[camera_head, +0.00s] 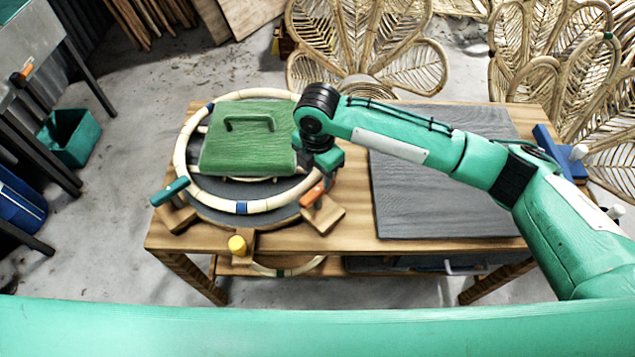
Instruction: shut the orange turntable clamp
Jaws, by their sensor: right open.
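The orange clamp (312,194) is a short orange handle on a wooden block at the right front edge of the turntable. Its handle slants up to the right; I cannot tell for certain how far it is turned. The turntable (262,217) is a dark disc with a pale rattan ring (268,204) and a green board with a handle (235,160) on it. My right gripper (327,166) is open, pointing down just behind and above the orange clamp. Its fingers are mostly hidden under the wrist, and I cannot tell if it touches the clamp. My left gripper is out of view.
A teal clamp (169,191) is at the turntable's left and a yellow one (237,245) at its front. A grey mat (440,200) covers the right of the wooden table (350,225). A blue tool (553,148) stands at the right edge. Rattan chairs (365,45) stand behind.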

